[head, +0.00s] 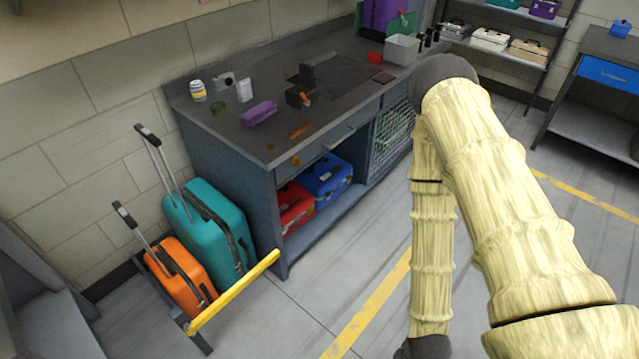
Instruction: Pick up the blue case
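A blue case (325,180) lies on the lower shelf of the grey workbench, in the open bay under the top. A red case (295,207) lies close beside it on the left, nearer the bay's end panel. The bench top and drawer front hide the back of both cases. My arm, in a pale ribbed cover, fills the right part of the head view and bends down to the bottom edge. My gripper is outside the picture, so its state does not show.
A teal suitcase (205,230) and an orange suitcase (180,277) stand left of the bench behind a yellow bar (235,292). The bench top (228,140) holds several small items, including a purple case (259,113). The floor before the bay is clear.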

